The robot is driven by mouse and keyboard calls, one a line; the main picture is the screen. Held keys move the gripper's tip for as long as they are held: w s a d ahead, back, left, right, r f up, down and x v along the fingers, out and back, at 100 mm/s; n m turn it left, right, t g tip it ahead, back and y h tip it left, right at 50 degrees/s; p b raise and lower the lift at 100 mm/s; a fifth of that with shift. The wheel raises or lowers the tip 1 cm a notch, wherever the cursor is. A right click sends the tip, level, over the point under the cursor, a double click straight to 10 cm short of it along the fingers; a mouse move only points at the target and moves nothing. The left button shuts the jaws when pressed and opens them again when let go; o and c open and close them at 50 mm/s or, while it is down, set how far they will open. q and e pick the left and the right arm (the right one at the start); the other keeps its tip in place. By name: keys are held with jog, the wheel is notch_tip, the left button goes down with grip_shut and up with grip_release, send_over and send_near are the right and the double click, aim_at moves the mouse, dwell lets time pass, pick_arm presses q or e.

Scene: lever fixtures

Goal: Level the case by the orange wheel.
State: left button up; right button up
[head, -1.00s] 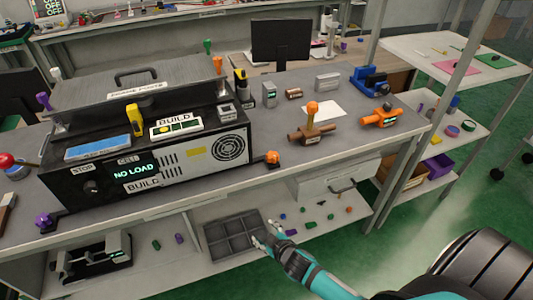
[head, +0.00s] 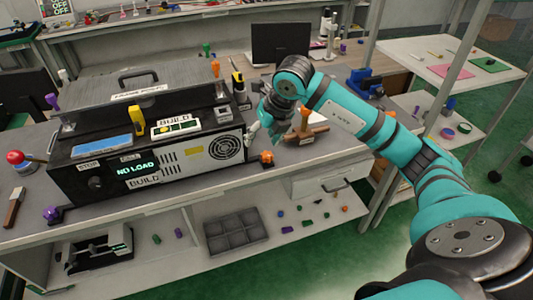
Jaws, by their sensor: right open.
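The case (head: 150,150) is a long dark box with a grey sloped lid on the bench, with "NO LOAD" lit green on its front. The orange wheel (head: 266,159) is a small knob at the case's lower right corner. A matching purple wheel (head: 52,213) is at its lower left corner. My right gripper (head: 257,137) is open and empty. In the picture it is just above the orange wheel, beside the case's right end, apart from the wheel. I cannot tell whether the case is level. My left gripper is not in view.
An orange-knobbed lever (head: 305,120) on a brown base stands right of the gripper. A blue vise (head: 366,82) is farther back. A grey compartment tray (head: 237,235) and several small parts lie on the lower shelf. My right arm covers the bench's right part.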

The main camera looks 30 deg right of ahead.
jog(key=d+r+h, duration=0.2)
jog(key=d, duration=0.2)
jog(key=p, duration=0.4)
send_near(267, 155)
jog(key=shift+m, duration=0.4)
jog(key=x, duration=0.7)
jog(key=shift+w+f, duration=0.15)
jog(key=shift+f, duration=0.2)
jog(key=shift+w+d+f, duration=0.15)
jog(key=shift+w+f, duration=0.05)
jog(key=shift+f, duration=0.4)
